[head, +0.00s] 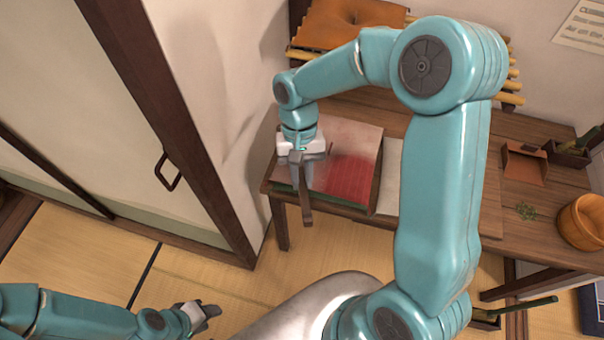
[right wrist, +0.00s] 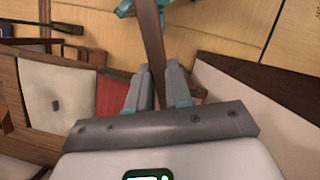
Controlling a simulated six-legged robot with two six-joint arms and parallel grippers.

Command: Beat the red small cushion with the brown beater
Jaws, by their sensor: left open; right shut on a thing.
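The red small cushion (head: 347,180) lies flat on the wooden table; its near part is red and its far part looks pale and greyish. It also shows in the right wrist view (right wrist: 111,92), left of the fingers. My right gripper (head: 306,177) is above the cushion's left part, its fingers (right wrist: 155,88) shut on the brown beater. The beater (head: 306,208) appears as a narrow brown strip pointing toward the near table edge; in the right wrist view (right wrist: 151,40) it runs up from between the fingers. My left gripper (head: 207,312) is open and empty, low above the tatami.
An orange cushion (head: 350,20) rests on a rack behind. A sliding door (head: 120,110) with a dark post stands left of the table.

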